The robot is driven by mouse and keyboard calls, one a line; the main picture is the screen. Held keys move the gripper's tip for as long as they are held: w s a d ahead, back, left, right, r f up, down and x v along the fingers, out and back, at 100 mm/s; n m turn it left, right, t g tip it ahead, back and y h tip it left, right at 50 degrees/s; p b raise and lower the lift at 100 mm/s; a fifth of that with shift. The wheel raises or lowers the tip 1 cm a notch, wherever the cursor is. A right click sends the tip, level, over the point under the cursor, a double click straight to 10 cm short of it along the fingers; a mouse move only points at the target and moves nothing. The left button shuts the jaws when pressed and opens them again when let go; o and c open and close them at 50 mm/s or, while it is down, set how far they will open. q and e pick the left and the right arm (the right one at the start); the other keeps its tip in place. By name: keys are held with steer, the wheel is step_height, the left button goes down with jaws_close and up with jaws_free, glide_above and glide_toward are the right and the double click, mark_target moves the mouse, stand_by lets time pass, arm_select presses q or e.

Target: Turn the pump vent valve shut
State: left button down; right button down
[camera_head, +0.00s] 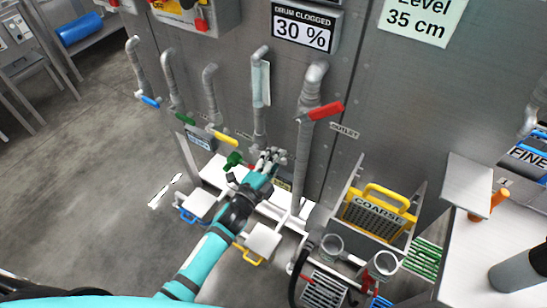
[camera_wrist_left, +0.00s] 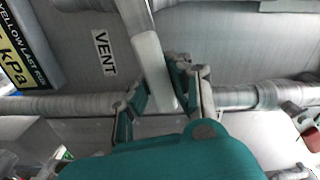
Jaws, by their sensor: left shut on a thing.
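In the head view my left gripper (camera_head: 270,157) is low at the machine's front, at the foot of a vertical pipe (camera_head: 260,128). It hides the vent lever there. My right gripper is not in view.
A green handle (camera_head: 233,160) is just left of my gripper. A red lever (camera_head: 326,110) is on the thick pipe to the right. Blue (camera_head: 150,100) and yellow (camera_head: 223,138) levers hang further left. A yellow COARSE basket (camera_head: 378,208) stands at lower right. Left floor is open.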

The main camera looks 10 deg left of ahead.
arm_select(q)
steer(key=shift+s+d+f+m+b, duration=0.1)
steer(key=shift+f+m+b, duration=1)
steer(key=shift+m, duration=0.3)
steer(key=shift+f, duration=0.1)
steer(key=c, duration=1.2)
jaws_free()
steer(key=shift+o, duration=0.2)
steer(key=v, duration=1.2)
